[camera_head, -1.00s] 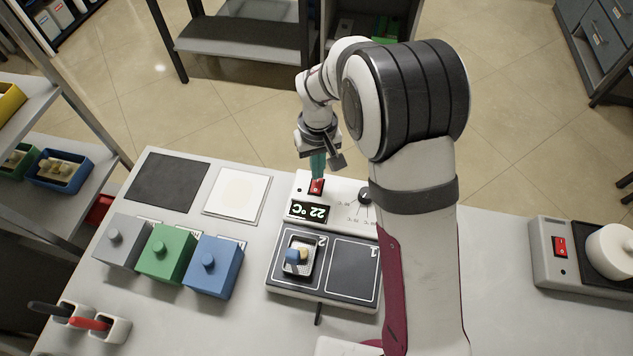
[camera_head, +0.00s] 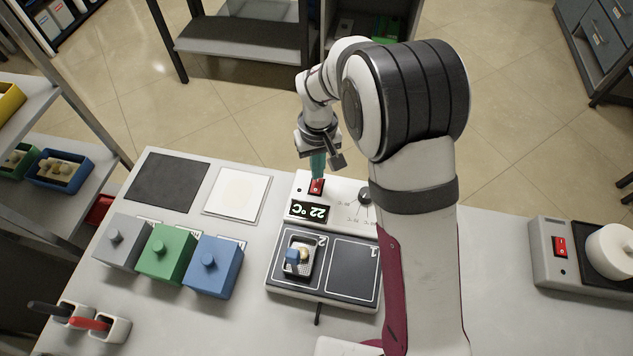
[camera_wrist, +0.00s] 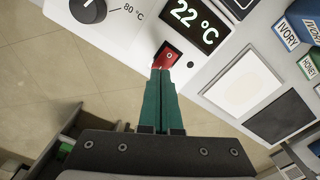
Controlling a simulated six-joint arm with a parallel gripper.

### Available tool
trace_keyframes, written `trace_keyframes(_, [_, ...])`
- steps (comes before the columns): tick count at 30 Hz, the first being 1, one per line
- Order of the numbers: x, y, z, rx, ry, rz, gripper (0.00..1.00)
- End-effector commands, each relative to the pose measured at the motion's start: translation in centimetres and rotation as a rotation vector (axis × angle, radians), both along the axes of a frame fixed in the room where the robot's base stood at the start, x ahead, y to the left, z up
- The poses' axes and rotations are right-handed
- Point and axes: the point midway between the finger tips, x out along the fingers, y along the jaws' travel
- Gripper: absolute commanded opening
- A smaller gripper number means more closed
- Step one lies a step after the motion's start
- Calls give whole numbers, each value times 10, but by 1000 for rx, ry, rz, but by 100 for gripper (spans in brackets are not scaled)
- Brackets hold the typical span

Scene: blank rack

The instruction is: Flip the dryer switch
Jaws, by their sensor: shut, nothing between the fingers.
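The dryer (camera_head: 286,214) is a white and dark unit on the table with a display (camera_head: 310,211) reading 22 °C. Its red rocker switch (camera_head: 316,187) is on the panel beside the display, and also shows in the wrist view (camera_wrist: 167,56). My gripper (camera_head: 317,176) points down with its green fingers together and empty. In the wrist view the fingertips (camera_wrist: 161,72) are at the near edge of the switch and hide part of it. I cannot tell whether they touch it. A round dial (camera_wrist: 88,8) is left of the switch there.
A small tray (camera_head: 299,256) with pieces sits on one dryer plate. Grey (camera_head: 122,242), green (camera_head: 166,252) and blue (camera_head: 214,266) lidded boxes stand to the left. Another device (camera_head: 546,270) with a red switch is at the right.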

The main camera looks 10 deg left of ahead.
Motion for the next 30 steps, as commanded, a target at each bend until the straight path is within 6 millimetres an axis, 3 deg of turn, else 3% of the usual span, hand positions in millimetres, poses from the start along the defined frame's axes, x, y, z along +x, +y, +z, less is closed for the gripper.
trace_keyframes(30, [0,0,-12,0,0,0,0])
